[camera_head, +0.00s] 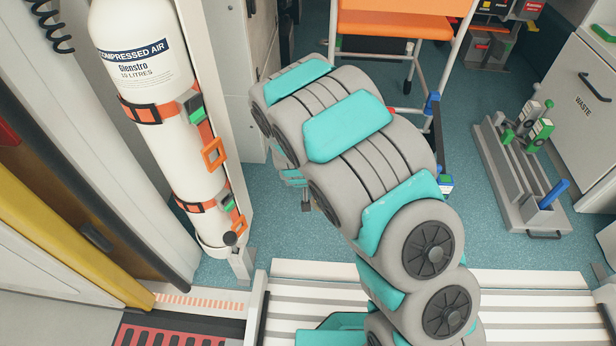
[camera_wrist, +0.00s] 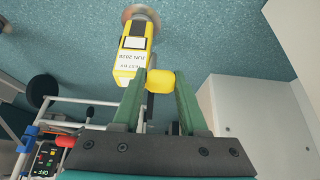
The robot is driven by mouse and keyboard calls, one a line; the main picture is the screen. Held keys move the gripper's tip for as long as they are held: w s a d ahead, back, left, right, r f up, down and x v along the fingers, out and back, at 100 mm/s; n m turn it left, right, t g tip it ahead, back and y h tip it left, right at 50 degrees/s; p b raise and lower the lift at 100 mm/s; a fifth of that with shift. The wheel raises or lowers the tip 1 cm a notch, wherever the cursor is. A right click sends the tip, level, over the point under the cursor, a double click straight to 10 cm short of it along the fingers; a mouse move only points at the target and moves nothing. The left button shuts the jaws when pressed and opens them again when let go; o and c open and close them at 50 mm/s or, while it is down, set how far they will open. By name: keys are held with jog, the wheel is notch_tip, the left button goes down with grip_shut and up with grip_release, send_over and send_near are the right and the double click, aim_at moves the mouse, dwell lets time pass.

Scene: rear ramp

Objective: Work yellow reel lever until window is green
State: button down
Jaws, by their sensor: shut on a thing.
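In the wrist view my gripper (camera_wrist: 161,78) has its green fingers closed on the rounded yellow end of the reel lever (camera_wrist: 161,83), which sits between the fingertips. The yellow reel (camera_wrist: 131,58) is just to its left, with a white test-date label readable as 2028. It joins a round metallic floor fitting (camera_wrist: 141,14) on the blue floor. In the head view my arm hides the gripper, and I cannot see the reel or lever there.
A white compressed air cylinder (camera_head: 143,75) is strapped at the left. An orange seat (camera_head: 395,25) stands at the back. A grey rack (camera_head: 520,178) with green and blue items is on the right floor, near a white waste cabinet (camera_head: 575,100). Blue floor (camera_head: 490,230) is open between.

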jog(key=shift+s+f, duration=0.3)
jog(key=shift+s, duration=0.05)
jog(key=shift+c, duration=2.2)
grip_release()
jog(key=shift+w, duration=0.1)
jog(key=shift+r, duration=0.2)
jog(key=v, duration=0.7)
jog(key=shift+s+r+p, duration=0.2)
jog(key=shift+r+p, duration=0.1)
jog(key=shift+p, duration=0.15)
